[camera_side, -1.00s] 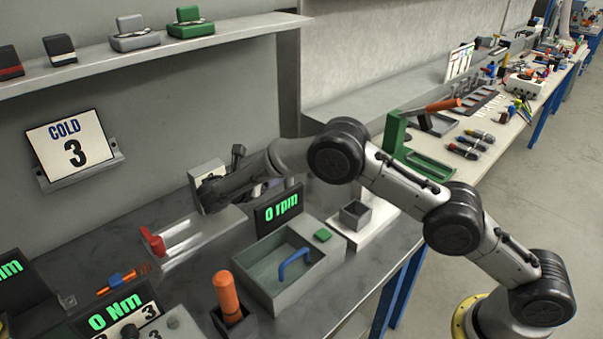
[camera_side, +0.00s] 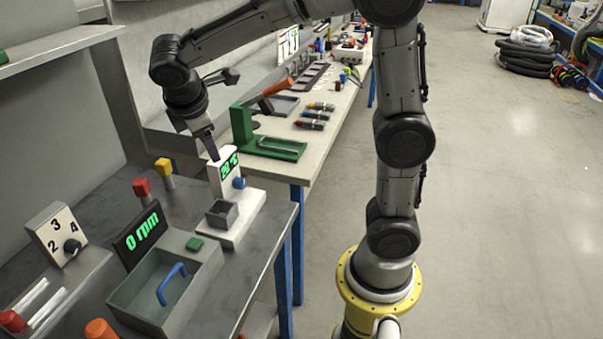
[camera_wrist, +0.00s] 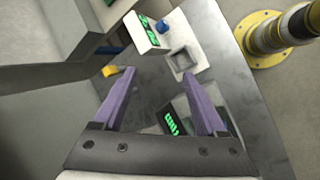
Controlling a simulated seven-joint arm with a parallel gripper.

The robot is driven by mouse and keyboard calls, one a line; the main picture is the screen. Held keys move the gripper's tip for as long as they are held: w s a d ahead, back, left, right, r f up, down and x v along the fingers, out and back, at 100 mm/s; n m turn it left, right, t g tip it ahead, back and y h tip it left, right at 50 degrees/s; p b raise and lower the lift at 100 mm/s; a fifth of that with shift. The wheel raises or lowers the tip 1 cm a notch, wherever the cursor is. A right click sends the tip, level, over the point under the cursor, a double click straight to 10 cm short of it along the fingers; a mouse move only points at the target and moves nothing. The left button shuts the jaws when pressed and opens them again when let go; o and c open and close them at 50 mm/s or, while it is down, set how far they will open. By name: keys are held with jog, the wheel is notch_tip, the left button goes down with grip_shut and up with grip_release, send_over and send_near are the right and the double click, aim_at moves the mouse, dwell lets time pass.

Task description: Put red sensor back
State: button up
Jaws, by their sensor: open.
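A small block with a red top and a grey lower part (camera_side: 142,189) stands upright at the back of the grey bench; I take it for the red sensor. A similar yellow-topped block (camera_side: 164,170) stands just behind and right of it, and shows in the wrist view (camera_wrist: 110,71). I cannot make out the red-topped block in the wrist view. My gripper (camera_side: 211,149) points down, above and right of both blocks, near the white temperature display (camera_side: 226,175). In the wrist view, the purple fingers of my gripper (camera_wrist: 160,78) are wide apart with nothing between them.
The white display stand has a blue knob (camera_side: 239,183) and a square grey cup (camera_side: 222,213). An rpm display (camera_side: 139,232) stands behind a grey bin with a blue handle (camera_side: 172,283). A dial box (camera_side: 56,236) is at left. A green frame (camera_side: 268,146) stands on the farther bench.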

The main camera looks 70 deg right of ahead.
jog(key=s+a+m+t+y, duration=0.1)
jog(key=s+m, duration=0.4)
jog(key=s, duration=0.5)
jog(key=s+a+f+m+t+y, duration=0.1)
jog(key=s+m+y, duration=0.3)
jog(key=s, duration=0.7)
jog(key=shift+a+m+t+y, duration=0.3)
jog(key=shift+a+m+t, duration=0.3)
jog(key=shift+a, duration=0.2)
jog(key=shift+f, duration=0.1)
